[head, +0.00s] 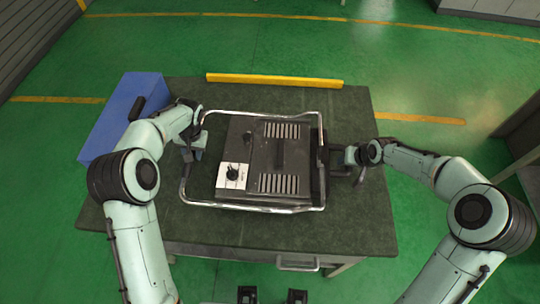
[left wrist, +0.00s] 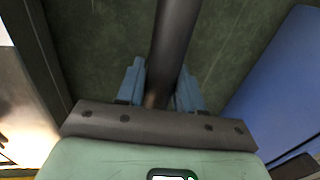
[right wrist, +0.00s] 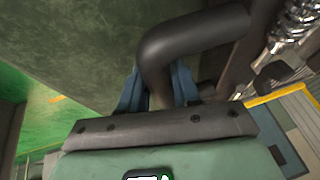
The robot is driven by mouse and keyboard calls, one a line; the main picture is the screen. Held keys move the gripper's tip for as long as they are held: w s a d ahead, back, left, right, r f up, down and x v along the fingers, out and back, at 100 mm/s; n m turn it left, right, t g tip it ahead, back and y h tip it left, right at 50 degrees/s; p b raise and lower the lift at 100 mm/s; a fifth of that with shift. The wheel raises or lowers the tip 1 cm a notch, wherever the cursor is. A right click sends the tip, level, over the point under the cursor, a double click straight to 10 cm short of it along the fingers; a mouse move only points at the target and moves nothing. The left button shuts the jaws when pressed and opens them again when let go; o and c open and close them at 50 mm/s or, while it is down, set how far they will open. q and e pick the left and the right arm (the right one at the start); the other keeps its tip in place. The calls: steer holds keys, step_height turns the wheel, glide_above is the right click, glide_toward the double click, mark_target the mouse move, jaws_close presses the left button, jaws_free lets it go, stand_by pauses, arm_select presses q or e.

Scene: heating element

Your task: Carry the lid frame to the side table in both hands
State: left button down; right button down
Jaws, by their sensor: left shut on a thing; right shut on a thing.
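The lid frame (head: 250,208), a bright metal tube loop, surrounds a dark grey vented box with a dial (head: 280,160) over the green-topped workbench (head: 300,235). I cannot tell whether the frame rests on the bench or hangs just above it. My left gripper (head: 192,152) is at the frame's left side; in the left wrist view its fingers (left wrist: 157,92) are shut around a straight tube (left wrist: 175,35). My right gripper (head: 346,160) is at the right side; in the right wrist view its fingers (right wrist: 157,92) are shut on a bent dark tube (right wrist: 195,38).
A blue box (head: 118,105) stands at the bench's left, close to my left arm. A yellow bar (head: 275,80) lies along the far edge. A dark table-like piece (head: 518,135) is partly visible at the right edge. Green floor lies open beyond the bench and to its right.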

arm_select(q)
steer(key=shift+a+f, duration=0.1)
steer(key=shift+f, duration=0.2)
arm_select(e)
steer(key=shift+f, duration=0.25)
arm_select(q)
steer(key=c, duration=1.1)
jaws_free()
steer(key=shift+s+f+b, duration=0.2)
steer(key=shift+f+b, duration=0.1)
steer(key=shift+f, duration=0.05)
arm_select(e)
steer(key=c, duration=1.2)
jaws_free()
steer(key=shift+s+f, duration=0.2)
steer(key=shift+f, duration=0.2)
arm_select(q)
steer(key=o, duration=0.4)
steer(key=shift+s+r, duration=0.1)
steer(key=shift+r, duration=0.15)
arm_select(e)
steer(key=o, duration=0.4)
steer(key=shift+s+r, duration=0.1)
steer(key=shift+r, duration=0.1)
